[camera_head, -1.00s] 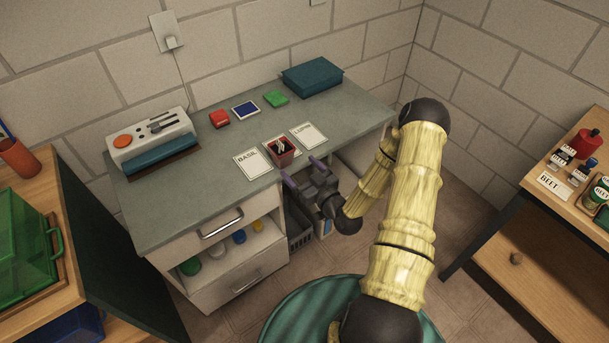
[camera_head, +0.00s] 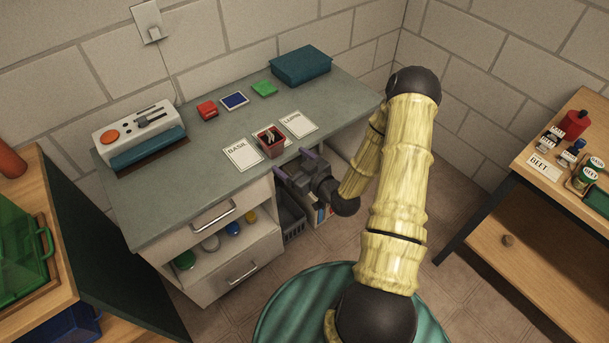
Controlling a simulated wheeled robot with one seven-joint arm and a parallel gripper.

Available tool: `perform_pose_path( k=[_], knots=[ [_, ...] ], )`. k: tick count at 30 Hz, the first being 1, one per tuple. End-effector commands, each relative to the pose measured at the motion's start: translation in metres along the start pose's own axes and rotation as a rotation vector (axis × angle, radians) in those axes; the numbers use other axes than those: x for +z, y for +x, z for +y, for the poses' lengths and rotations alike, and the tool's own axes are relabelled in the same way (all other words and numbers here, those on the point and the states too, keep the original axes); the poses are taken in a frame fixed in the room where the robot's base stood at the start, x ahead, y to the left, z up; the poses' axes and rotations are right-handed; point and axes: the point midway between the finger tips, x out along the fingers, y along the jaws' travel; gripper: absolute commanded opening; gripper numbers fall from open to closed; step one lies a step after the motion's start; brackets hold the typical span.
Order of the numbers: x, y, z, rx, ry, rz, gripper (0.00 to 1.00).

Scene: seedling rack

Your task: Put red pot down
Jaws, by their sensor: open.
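The red pot (camera_head: 270,146) stands upright on the grey desk (camera_head: 190,207), near its front edge. It has dark contents with a pale label or sprig on top. It sits between a white card marked BASIL (camera_head: 243,155) and a card that seems to read LUPIN (camera_head: 299,124), partly covering a card between them. My gripper (camera_head: 294,163) is open and empty at the desk's front edge, just in front and to the right of the pot. Its fingers appear apart from the pot.
A grey machine (camera_head: 138,137) stands at the desk's left. Red (camera_head: 207,110), blue (camera_head: 234,100) and green (camera_head: 264,88) pads lie behind the cards, and a teal box (camera_head: 301,66) is at the back. The desk's right part is bare. A wooden table (camera_head: 555,170) stands at right.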

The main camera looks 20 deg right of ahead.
Motion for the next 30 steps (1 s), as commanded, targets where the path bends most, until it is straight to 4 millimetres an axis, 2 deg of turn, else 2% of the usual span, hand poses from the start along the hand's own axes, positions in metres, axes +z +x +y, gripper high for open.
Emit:
perform_pose_path(
  k=[3, 6, 14, 23, 30],
  knots=[
    [-0.006, 0.006, -0.01, -0.054, -0.054, -0.16, 0.82],
    [-0.009, 0.003, -0.012, -0.067, -0.083, -0.304, 0.82],
    [-0.032, -0.027, -0.009, -0.004, -0.095, -0.636, 0.82],
    [-0.079, -0.089, -0.026, 0.145, 0.013, -0.925, 0.82],
    [-0.116, -0.153, -0.063, 0.245, 0.194, -1.091, 0.82]
  ],
)
